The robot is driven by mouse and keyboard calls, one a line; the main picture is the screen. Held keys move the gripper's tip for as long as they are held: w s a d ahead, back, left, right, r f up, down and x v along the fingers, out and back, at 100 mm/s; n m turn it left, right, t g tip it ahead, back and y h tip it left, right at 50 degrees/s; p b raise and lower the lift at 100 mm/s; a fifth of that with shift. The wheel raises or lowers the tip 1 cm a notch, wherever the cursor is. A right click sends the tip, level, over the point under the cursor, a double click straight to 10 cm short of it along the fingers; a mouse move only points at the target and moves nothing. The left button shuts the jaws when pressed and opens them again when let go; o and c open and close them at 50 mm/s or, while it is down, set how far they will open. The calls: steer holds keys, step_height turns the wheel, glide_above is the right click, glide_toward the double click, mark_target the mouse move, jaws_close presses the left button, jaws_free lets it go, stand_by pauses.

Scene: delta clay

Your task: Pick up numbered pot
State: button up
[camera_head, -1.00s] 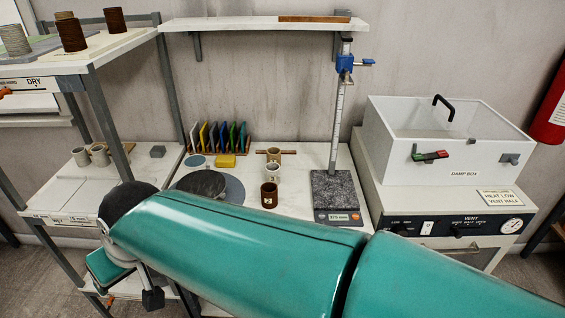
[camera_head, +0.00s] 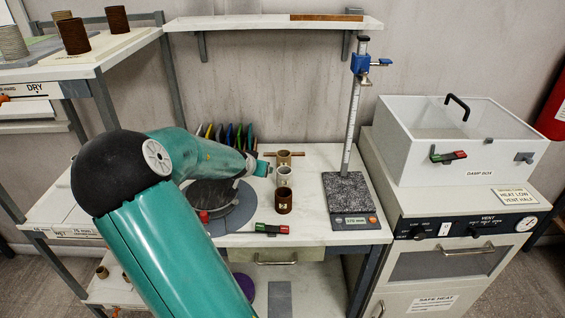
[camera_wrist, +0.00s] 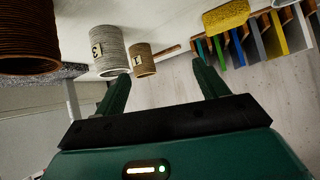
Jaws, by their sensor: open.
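Three small pots stand in a row on the white table: a tan pot (camera_head: 284,158) at the back, a pale grey pot (camera_head: 284,177) in the middle and a dark brown pot (camera_head: 284,201) in front. In the wrist view the grey pot (camera_wrist: 111,52) and the tan pot (camera_wrist: 143,62) carry dark number marks, and the ribbed brown pot (camera_wrist: 28,40) is at the left edge, its mark not visible. My gripper (camera_head: 262,168) is just left of the row. In the wrist view its fingers (camera_wrist: 163,88) are apart, with nothing held between them.
A dark turntable (camera_head: 212,193) lies left of the pots, partly behind my arm. A scale with a granite top (camera_head: 349,190) and a tall gauge stand to the right. Coloured tiles (camera_head: 228,135) stand behind. A red-and-green handle (camera_head: 272,229) is at the table's front edge.

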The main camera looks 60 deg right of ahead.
steer(key=g+h, duration=0.1)
steer(key=h, duration=0.1)
glide_toward(286, 153)
steer(key=d, duration=0.1)
steer(key=d+f, duration=0.1)
steer(key=d, duration=0.1)
steer(key=shift+w+f+m, duration=0.2)
steer(key=shift+f+m, duration=0.15)
steer(key=shift+m, duration=0.05)
steer(key=shift+x, duration=3)
steer(key=c, duration=1.1)
